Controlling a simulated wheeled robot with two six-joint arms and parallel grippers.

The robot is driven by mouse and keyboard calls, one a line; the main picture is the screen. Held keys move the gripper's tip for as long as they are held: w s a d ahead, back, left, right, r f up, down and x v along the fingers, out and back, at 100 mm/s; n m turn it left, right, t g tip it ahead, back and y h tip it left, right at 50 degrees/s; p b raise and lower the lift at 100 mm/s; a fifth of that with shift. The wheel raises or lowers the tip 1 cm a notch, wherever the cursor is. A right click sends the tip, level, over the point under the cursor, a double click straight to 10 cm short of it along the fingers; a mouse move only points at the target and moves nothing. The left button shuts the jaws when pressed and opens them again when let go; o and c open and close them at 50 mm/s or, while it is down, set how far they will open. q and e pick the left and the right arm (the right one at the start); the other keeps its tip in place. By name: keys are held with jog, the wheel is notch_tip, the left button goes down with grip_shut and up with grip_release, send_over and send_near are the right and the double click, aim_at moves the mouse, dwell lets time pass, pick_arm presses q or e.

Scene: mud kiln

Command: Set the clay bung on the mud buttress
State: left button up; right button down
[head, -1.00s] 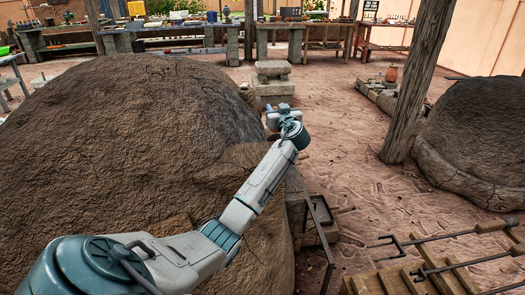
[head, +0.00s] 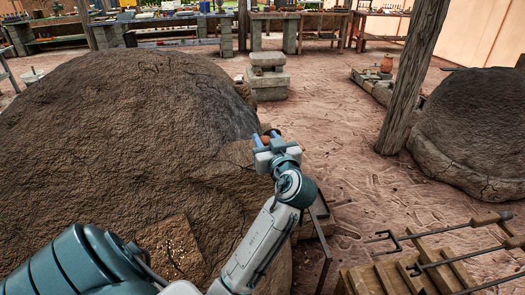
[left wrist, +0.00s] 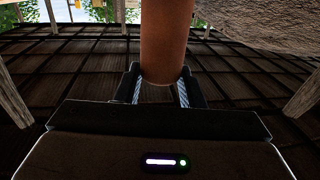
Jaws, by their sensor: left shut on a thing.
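My left gripper (head: 268,147) is shut on the clay bung, an orange-brown cylinder (left wrist: 166,42) that stands out between the two fingers in the left wrist view. In the head view only a small orange bit of the bung (head: 266,128) shows past the gripper. The gripper is at the right flank of the big mud kiln (head: 110,130). Two squarish mud blocks jut from the kiln: one (head: 236,154) just left of the gripper, and a flat speckled one (head: 172,247) lower down, partly behind my arm. I cannot tell which is the buttress. My right gripper is not in view.
A wooden post (head: 412,75) and a smaller mud dome (head: 474,130) stand at the right. Long iron tools (head: 455,262) lie over a wooden rack at the lower right. A stone stand (head: 268,80) is behind. The earth floor between is clear.

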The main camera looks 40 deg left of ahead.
pick_arm(q)
jog(key=w+a+f+p, duration=0.1)
jog(key=w+a+p, duration=0.1)
jog(key=w+a, duration=0.1)
jog(key=w+a+f+p, duration=0.2)
jog(key=w+a, duration=0.1)
jog(key=w+a+f+p, duration=0.1)
jog(key=w+a+p, duration=0.2)
jog(key=shift+a+f, duration=0.25)
jog(key=shift+f, duration=0.05)
dwell(0.3)
jog(key=shift+w+f, duration=0.1)
jog(key=shift+f, duration=0.1)
jog(key=o, duration=1.1)
